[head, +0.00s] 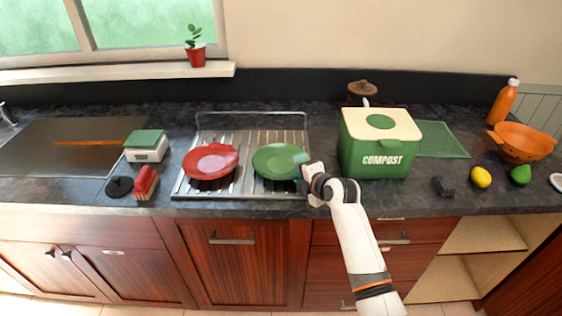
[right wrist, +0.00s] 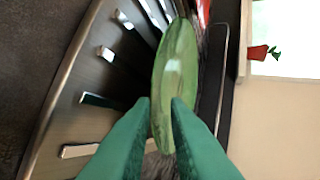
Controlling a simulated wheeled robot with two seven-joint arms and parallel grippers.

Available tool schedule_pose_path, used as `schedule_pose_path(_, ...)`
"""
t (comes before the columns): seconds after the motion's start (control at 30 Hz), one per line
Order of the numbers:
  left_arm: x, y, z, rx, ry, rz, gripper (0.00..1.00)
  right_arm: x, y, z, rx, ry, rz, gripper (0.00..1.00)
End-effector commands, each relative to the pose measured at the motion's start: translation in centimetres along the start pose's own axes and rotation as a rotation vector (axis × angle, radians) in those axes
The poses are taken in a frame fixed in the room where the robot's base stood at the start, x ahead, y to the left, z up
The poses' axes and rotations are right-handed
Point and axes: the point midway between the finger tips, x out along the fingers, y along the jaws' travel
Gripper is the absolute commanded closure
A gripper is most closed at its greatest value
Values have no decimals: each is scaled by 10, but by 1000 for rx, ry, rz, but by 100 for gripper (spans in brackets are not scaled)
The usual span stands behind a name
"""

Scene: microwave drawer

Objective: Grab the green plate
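The green plate (head: 277,162) lies on the metal drying rack, to the right of a red plate (head: 211,161). My right gripper (head: 307,173) is at the green plate's right edge. In the right wrist view, the green plate (right wrist: 175,68) shows nearly edge-on. The two green fingers of my right gripper (right wrist: 161,104) are on either side of its near rim, very close to it. I cannot tell whether they press on it. The plate still appears to rest on the rack. My left gripper is not in view.
The rack (head: 250,191) stands on a dark counter. A green compost bin (head: 375,158) is close on the right of my gripper. A scale (head: 146,147) and a red-topped brush (head: 145,183) are left of the rack. An orange colander (head: 522,145) stands far right.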

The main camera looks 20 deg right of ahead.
Motion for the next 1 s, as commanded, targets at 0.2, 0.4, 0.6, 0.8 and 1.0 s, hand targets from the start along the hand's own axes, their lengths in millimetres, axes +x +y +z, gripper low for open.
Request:
schedule_pose_path(0.2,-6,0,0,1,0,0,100,22,-1,1,1,0,-1,86)
schedule_pose_path(0.4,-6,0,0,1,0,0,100,26,0,1,-1,0,0,86)
schedule_pose_path(0.6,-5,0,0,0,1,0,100,25,0,1,-1,0,1,100)
schedule_pose_path(0.8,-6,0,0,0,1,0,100,25,-1,0,-1,1,-2,100)
schedule_pose_path(1.0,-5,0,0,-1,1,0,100,24,-2,0,-2,1,-3,100)
